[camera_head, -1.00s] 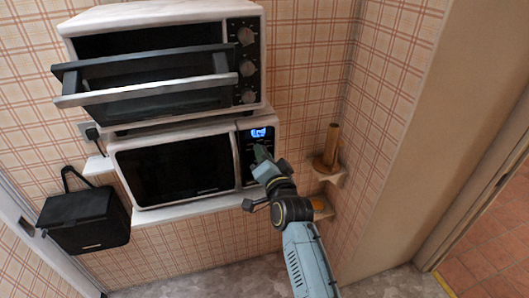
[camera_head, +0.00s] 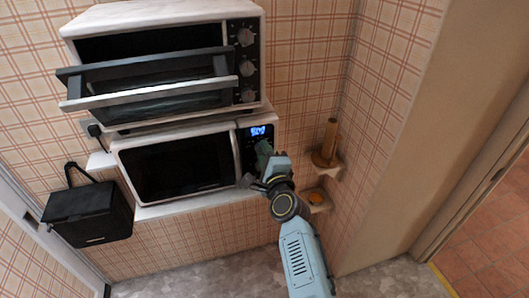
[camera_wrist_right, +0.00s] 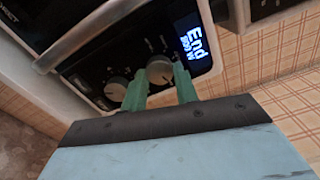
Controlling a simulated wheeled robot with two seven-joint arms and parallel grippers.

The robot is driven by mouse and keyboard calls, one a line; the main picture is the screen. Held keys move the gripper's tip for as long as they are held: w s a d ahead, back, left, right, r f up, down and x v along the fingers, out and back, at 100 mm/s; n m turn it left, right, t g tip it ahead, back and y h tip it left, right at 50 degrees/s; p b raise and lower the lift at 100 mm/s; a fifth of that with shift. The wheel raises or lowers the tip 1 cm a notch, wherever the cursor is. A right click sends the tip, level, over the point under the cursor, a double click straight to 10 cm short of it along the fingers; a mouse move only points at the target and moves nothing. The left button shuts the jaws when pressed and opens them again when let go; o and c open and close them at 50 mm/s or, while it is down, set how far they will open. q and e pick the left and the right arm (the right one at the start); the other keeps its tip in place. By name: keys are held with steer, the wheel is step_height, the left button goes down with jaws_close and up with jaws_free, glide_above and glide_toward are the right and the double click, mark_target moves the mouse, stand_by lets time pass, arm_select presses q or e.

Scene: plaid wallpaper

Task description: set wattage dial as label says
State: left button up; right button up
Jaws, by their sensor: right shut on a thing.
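The microwave (camera_head: 180,168) stands on a shelf below a toaster oven, its door shut. I cannot make out a label. My left gripper is out of view.
The toaster oven (camera_head: 250,90) above has its door hanging open and sticking out. A black bag-like box (camera_head: 88,215) hangs at left. Floor room is free below.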

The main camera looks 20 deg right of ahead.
steer(key=shift+m, duration=1.9)
steer(key=o, duration=1)
steer(key=shift+c, duration=0.2)
steer(key=s, duration=1.3)
steer(key=shift+s+p, duration=0.2)
steer(key=shift+p, duration=0.25)
